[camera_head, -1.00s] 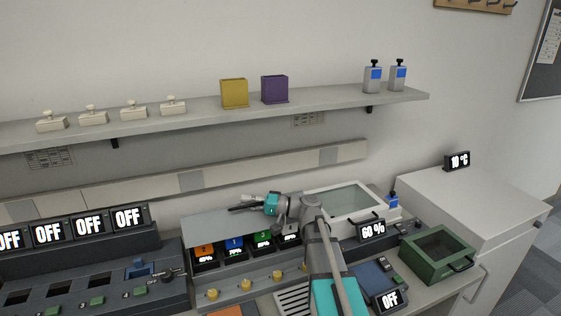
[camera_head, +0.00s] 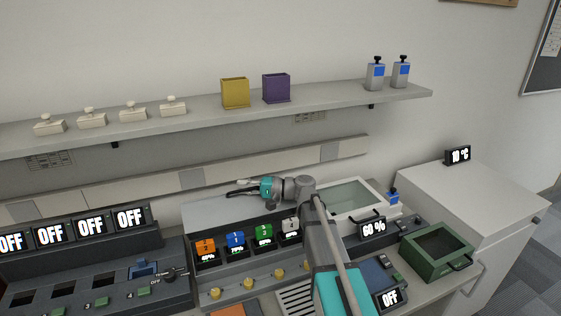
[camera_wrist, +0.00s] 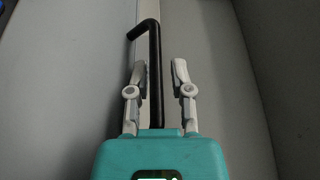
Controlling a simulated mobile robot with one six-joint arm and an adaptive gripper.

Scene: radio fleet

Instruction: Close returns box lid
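No box in view bears a readable returns label, so I cannot tell for sure which one it is. A green box (camera_head: 436,252) with an open-looking top and a front handle stands at the right. My gripper (camera_head: 243,189) is far to its left, pointing left above a sloping grey panel (camera_head: 208,216). In the wrist view my gripper (camera_wrist: 160,80) has its two fingers apart. A black bent bar (camera_wrist: 155,65) runs between them, with visible gaps on both sides. I cannot tell what the bar is fixed to.
A white box with a glassy top (camera_head: 352,199) stands behind my arm. The shelf (camera_head: 320,102) runs above. A white cabinet (camera_head: 460,195) stands at the right.

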